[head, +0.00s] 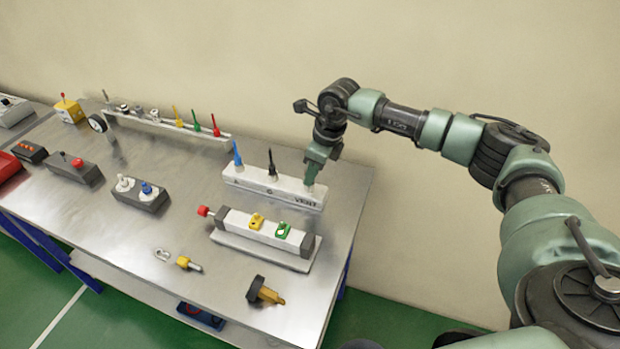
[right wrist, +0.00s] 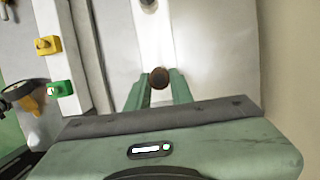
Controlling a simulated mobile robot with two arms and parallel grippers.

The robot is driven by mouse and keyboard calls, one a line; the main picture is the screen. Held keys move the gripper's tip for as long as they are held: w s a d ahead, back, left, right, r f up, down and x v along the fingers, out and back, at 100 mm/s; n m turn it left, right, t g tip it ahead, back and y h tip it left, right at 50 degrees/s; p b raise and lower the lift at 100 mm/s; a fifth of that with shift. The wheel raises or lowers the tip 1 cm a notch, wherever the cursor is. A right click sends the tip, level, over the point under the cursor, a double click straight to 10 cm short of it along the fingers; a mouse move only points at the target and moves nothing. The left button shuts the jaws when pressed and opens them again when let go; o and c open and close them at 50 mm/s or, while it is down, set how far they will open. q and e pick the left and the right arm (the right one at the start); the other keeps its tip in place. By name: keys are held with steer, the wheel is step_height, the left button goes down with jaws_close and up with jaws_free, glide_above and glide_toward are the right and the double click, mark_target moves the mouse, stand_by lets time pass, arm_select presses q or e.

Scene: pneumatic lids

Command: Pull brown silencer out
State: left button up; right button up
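The brown silencer (right wrist: 160,77) shows in the right wrist view as a round brown end between my right gripper's two green fingers, which appear to touch it on both sides. My right gripper (head: 313,178) points down over the right end of the white block marked VENT (head: 235,180). In the head view the gripper hides the silencer. Whether the silencer is still seated in the block cannot be told. A blue silencer (head: 237,154) and a black one (head: 271,163) stand upright in the same block, to the left. My left gripper is not in view.
A white-and-grey cylinder block (head: 262,237) with yellow and green tags lies just in front. A black-knobbed brass part (head: 264,291) lies near the table's front edge. A rail (head: 150,121) with colored pieces stands at the back left. The wall is close behind.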

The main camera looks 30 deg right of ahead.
jaws_close()
steer(key=shift+r, duration=0.2)
steer(key=shift+p+v, duration=0.5)
steer(key=shift+v, duration=0.3)
steer(key=shift+w+r, duration=0.15)
steer(key=shift+r, duration=0.2)
steer(key=shift+a+r+p, duration=0.1)
steer(key=shift+r+p, duration=0.2)
steer(key=shift+w+a+p+v, duration=0.15)
steer(key=shift+p+v, duration=0.3)
steer(key=shift+v, duration=0.35)
steer(key=shift+w+a+p+v, duration=0.15)
steer(key=shift+p+v, duration=0.3)
steer(key=shift+v, duration=0.4)
steer(key=shift+w+a+p+v, duration=0.1)
steer(key=shift+p+v, duration=0.35)
steer(key=shift+v, duration=0.35)
steer(key=shift+r, duration=0.15)
